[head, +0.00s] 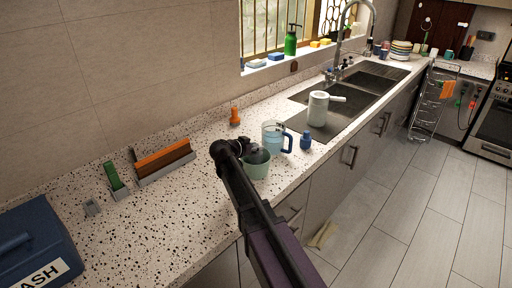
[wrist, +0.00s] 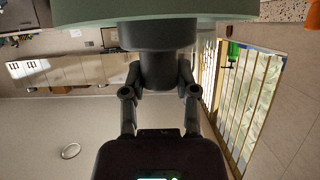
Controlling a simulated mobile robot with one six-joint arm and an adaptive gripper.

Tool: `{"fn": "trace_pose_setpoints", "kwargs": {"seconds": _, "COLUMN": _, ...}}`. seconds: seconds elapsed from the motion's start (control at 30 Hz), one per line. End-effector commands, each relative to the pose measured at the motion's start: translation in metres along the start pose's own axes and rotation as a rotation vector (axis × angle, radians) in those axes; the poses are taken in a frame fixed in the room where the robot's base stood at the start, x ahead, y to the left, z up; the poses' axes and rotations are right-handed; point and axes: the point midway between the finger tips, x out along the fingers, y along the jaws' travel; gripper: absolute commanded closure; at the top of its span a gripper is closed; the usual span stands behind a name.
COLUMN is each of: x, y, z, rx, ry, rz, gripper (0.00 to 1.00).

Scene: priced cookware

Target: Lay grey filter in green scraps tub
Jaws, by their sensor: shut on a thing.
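The green scraps tub (head: 258,167) is a pale green round container standing on the speckled counter, left of the sink. Its pale green edge also crosses the top of the wrist view (wrist: 85,13). My gripper (head: 243,150) is at the tub's left rim in the head view. In the wrist view my gripper (wrist: 158,82) is shut on a dark grey, stepped round piece, the grey filter (wrist: 157,37). The filter's wide end overlaps the green edge there; I cannot tell how far inside the tub it is. In the head view my arm mostly hides the filter.
A clear jug with a blue handle (head: 272,137) stands close behind the tub. A small blue bottle (head: 306,140) is to the right, an orange bottle (head: 235,115) behind. A blue bin (head: 32,240) and an orange-topped holder (head: 165,160) are left. The counter's front edge is near.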

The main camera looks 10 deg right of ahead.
Motion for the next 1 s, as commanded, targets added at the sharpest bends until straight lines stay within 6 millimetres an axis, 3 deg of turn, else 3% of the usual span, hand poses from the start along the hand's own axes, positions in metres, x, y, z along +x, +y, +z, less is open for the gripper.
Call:
{"fn": "trace_pose_setpoints", "kwargs": {"seconds": 0.03, "x": 0.004, "y": 0.000, "z": 0.009, "rx": 0.000, "ry": 0.000, "rz": 0.000, "gripper": 1.00}}
{"fn": "trace_pose_setpoints", "kwargs": {"seconds": 0.33, "x": 0.013, "y": 0.000, "z": 0.030, "rx": 0.000, "ry": 0.000, "rz": 0.001, "gripper": 1.00}}
{"fn": "trace_pose_setpoints", "kwargs": {"seconds": 0.87, "x": 0.016, "y": 0.001, "z": 0.035, "rx": 0.000, "ry": 0.000, "rz": 0.001, "gripper": 1.00}}
{"fn": "trace_pose_setpoints", "kwargs": {"seconds": 0.9, "x": 0.016, "y": 0.001, "z": 0.035, "rx": 0.000, "ry": 0.000, "rz": 0.001, "gripper": 0.58}}
{"fn": "trace_pose_setpoints", "kwargs": {"seconds": 1.0, "x": 0.016, "y": 0.001, "z": 0.035, "rx": 0.001, "ry": 0.000, "rz": 0.002, "gripper": 0.29}}
